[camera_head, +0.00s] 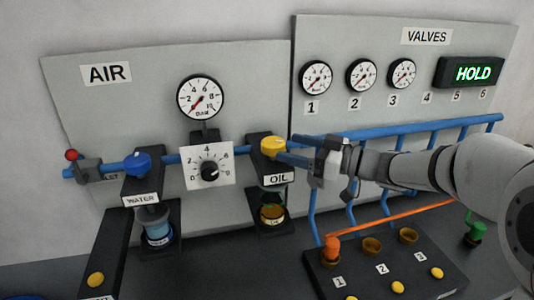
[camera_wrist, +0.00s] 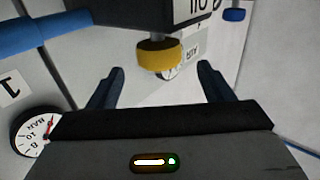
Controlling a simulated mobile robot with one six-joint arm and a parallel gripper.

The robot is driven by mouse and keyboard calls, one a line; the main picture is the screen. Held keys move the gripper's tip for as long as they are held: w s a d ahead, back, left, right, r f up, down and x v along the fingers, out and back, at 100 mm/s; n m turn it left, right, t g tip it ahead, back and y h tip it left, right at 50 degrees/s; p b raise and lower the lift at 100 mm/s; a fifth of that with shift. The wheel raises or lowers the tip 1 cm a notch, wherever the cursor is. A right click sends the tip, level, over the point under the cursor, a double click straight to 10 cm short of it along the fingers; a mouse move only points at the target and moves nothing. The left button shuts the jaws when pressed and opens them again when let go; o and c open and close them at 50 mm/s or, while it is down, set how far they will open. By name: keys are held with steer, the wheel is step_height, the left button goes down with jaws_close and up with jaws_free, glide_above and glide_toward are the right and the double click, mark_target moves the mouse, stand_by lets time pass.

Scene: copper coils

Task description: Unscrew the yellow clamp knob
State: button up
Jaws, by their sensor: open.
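The yellow knob (camera_head: 273,145) sits on top of the black OIL unit (camera_head: 267,177) in the head view. In the wrist view the yellow knob (camera_wrist: 158,56) hangs from a grey stem, as the picture is turned over. My gripper (camera_head: 291,152) comes in from the right, close beside the knob in the head view. In the wrist view my gripper (camera_wrist: 158,78) is open, with one dark blue finger at each side. The knob shows ahead of the gap between the fingers. I see no contact with it.
Blue pipes (camera_head: 420,131) run along the panels behind my arm. A blue knob (camera_head: 138,163) tops the WATER unit to the left. A dial plate (camera_head: 208,166) stands left of OIL. A black box (camera_head: 385,268) with an orange plug (camera_head: 332,246) and hose lies below my arm.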

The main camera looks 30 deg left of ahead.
mark_target(266, 139)
steer(key=a, duration=0.2)
steer(key=a+p, duration=0.1)
steer(key=a, duration=0.2)
steer(key=s+a, duration=0.1)
steer(key=a, duration=0.1)
steer(key=shift+a+p, duration=0.3)
steer(key=shift+p, duration=0.1)
steer(key=shift+c, duration=0.3)
steer(key=c, duration=0.9)
